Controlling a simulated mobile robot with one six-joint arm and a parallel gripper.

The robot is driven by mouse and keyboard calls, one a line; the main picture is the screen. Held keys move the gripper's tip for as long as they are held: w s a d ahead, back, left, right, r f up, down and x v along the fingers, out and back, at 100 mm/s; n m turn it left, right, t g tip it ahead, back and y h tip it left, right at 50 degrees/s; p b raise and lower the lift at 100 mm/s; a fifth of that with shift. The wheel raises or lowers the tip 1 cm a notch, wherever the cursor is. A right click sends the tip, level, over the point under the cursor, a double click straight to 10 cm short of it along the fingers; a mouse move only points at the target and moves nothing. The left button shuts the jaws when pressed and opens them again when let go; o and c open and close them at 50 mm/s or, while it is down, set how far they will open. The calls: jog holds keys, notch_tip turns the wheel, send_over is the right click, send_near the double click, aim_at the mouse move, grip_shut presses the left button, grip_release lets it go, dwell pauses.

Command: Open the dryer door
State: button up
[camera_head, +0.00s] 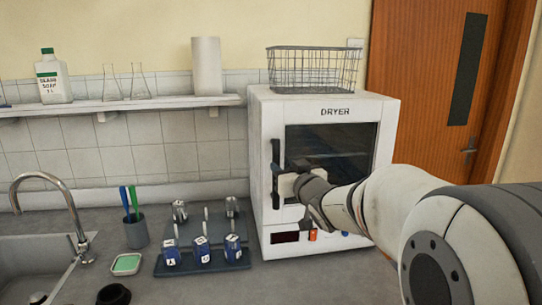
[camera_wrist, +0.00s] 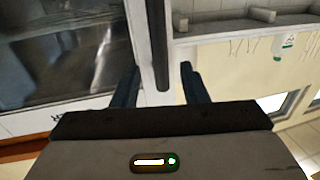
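The white dryer (camera_head: 375,107) stands on the counter at the centre right of the head view. Its door (camera_head: 330,150), with a dark window, looks shut. A dark vertical handle (camera_head: 276,155) is at the door's left edge. My gripper (camera_head: 284,184) is at the handle's lower part and hides some of it. In the wrist view, the handle (camera_wrist: 160,50) lies between the two fingers of my gripper (camera_wrist: 159,86), with gaps visible on both sides. The fingers are open. The window (camera_wrist: 65,55) fills the wrist view's upper left.
A wire basket (camera_head: 313,70) sits on the dryer. Left of the dryer are a dark rack (camera_head: 205,262) with several labelled items, a cup of pens (camera_head: 135,232), a green sponge dish (camera_head: 126,264) and the sink (camera_head: 30,265). A shelf (camera_head: 150,104) runs above.

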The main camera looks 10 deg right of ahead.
aim_at(278, 161)
jog(key=w, duration=0.3)
jog(key=w+a+p, duration=0.1)
jog(key=w, duration=0.2)
jog(key=shift+w+a, duration=0.15)
jog(key=shift+w, duration=0.25)
grip_shut()
